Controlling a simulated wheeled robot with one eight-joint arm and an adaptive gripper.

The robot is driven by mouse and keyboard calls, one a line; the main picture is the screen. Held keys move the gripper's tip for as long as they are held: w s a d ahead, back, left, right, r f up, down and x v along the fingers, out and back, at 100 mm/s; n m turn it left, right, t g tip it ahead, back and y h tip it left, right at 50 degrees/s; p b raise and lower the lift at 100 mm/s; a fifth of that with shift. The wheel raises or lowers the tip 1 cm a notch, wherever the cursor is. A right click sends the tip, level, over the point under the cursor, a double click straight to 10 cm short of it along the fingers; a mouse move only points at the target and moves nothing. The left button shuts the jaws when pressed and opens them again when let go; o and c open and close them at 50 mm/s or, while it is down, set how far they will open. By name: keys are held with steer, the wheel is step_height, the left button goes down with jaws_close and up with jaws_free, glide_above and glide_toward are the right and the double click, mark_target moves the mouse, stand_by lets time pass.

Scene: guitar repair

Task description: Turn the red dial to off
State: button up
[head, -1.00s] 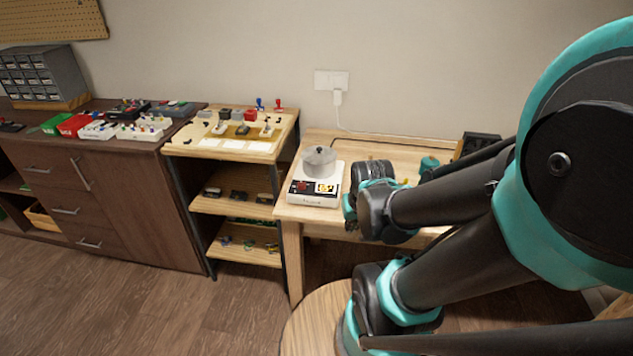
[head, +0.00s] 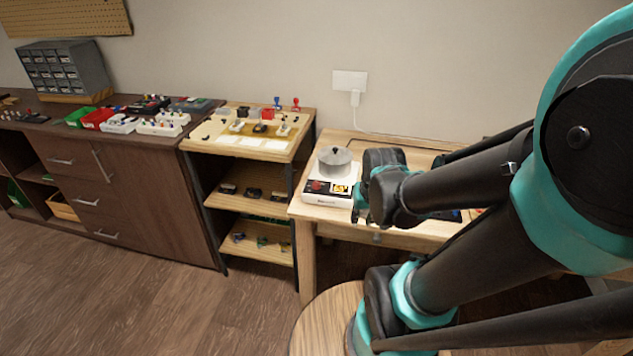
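A white appliance (head: 313,197) stands on the light wooden table. A grey lidded pot (head: 335,162) sits on its top. The red dial (head: 317,186) is a small dark red spot on the left of its front panel, beside a small yellow-orange panel (head: 342,188). The dial's setting is too small to read. My dark and teal arm crosses the view from the right, and one of its joints is just right of the appliance in the picture, covering its right edge. I cannot see my gripper's fingers; the arm hides that region.
The wooden table (head: 335,218) is partly hidden by my arm. To its left stand a shelf unit (head: 262,205) with small parts and a dark cabinet (head: 150,200) with colored bins on top. A plug sits in the wall socket (head: 350,82) behind. A round wooden top (head: 318,318) is in front.

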steer(key=o, duration=0.4)
steer(key=w+a+r+m, duration=0.1)
steer(key=w+r, duration=0.1)
steer(key=w, duration=0.1)
steer(key=w+a+r+m+g, duration=0.1)
steer(key=w+a+r, duration=0.1)
steer(key=w+r, duration=0.1)
steer(key=w+a+r+m+g, duration=0.1)
steer(key=w+r, duration=0.2)
steer(key=w, duration=0.2)
steer(key=shift+a+r, duration=0.1)
steer(key=shift+a, duration=0.15)
steer(key=m+g, duration=0.2)
steer(key=m, duration=0.2)
glide_toward(316, 183)
steer(key=shift+h, duration=0.3)
step_height(316, 183, down, 8)
steer(key=shift+s+f, duration=0.1)
steer(key=shift+f, duration=0.1)
jaws_close()
